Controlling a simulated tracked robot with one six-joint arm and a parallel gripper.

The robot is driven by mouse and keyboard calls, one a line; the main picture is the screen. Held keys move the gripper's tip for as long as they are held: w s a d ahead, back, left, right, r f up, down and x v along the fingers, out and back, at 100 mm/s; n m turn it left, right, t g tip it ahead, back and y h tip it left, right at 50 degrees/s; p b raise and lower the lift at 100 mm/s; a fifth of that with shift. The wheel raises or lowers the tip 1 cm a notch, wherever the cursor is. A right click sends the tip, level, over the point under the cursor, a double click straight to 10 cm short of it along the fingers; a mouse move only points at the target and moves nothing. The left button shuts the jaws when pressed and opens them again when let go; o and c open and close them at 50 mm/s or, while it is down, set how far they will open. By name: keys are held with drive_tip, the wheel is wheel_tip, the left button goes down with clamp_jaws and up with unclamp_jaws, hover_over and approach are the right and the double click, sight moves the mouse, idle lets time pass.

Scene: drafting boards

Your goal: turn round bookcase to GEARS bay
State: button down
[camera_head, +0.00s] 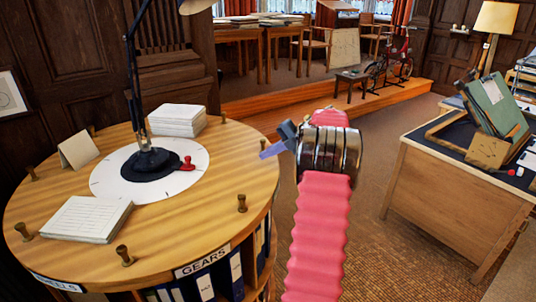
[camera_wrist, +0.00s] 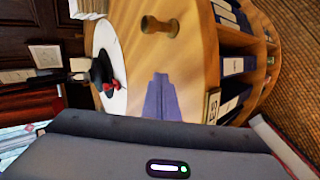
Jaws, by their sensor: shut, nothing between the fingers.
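The round bookcase (camera_head: 165,225) stands at the left with a wooden top and several turned pegs along its rim. A GEARS label (camera_head: 202,260) is on its near right edge, above a bay of dark binders (camera_head: 228,277). A second label, partly cut off, ends in "EELS" (camera_head: 55,282) at the near left. My gripper (camera_head: 265,151) is shut and empty, right of the bookcase, beyond the near right peg (camera_head: 241,203). In the wrist view, my gripper (camera_wrist: 160,82) points over the wooden top (camera_wrist: 190,65), apart from a peg (camera_wrist: 160,25).
A black lamp (camera_head: 150,155) stands on the white disc (camera_head: 120,192) with a red pointer (camera_head: 187,163). Paper stacks (camera_head: 177,118) and a blank card (camera_head: 78,150) share the top. A desk (camera_head: 440,185) stands right; open floor (camera_head: 375,230) lies between.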

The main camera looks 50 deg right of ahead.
wheel_tip(320, 180, up, 8)
idle(1.0)
drive_tip(key=s+a+r, duration=0.2)
drive_tip(key=a+r, duration=0.4)
drive_tip(key=r, duration=0.5)
drive_tip(key=s+a+r+h, duration=0.2)
drive_tip(key=s+a+r, duration=0.15)
drive_tip(key=a, duration=0.55)
drive_tip(key=s+a+f+m+h, duration=0.1)
drive_tip(key=s+a+f+m, duration=0.1)
drive_tip(key=s+a+f, duration=0.2)
drive_tip(key=s+a+f+m, duration=0.2)
drive_tip(key=s+a+f, duration=0.2)
drive_tip(key=a+f, duration=0.4)
drive_tip(key=shift+s+a+f+t+h, duration=0.3)
drive_tip(key=shift+s+a+f+h, duration=0.1)
drive_tip(key=shift+f, duration=0.35)
